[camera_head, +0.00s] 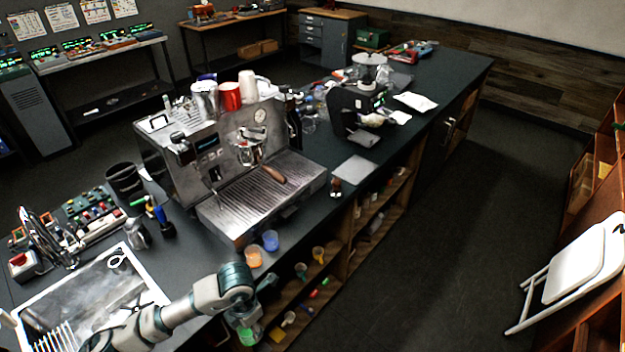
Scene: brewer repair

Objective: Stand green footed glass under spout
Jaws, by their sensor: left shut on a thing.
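My left arm comes in from the bottom left, and its left gripper (246,316) hangs past the counter's front edge, in front of the shelves. It is shut on the green footed glass (249,335), whose lower part shows green below the fingers; the gripper hides most of the rest. The spout (248,155) is on the front of the steel espresso machine (225,140), above its ribbed drip tray (245,205). The glass is well apart from the spout, lower and nearer to me. My right gripper is not in view.
An orange cup (253,257) and a blue cup (271,240) stand on the counter by the drip tray's front corner. A wooden handle (272,176) lies over the tray. A sink (85,300) is at the left; a grinder (360,108) stands farther back.

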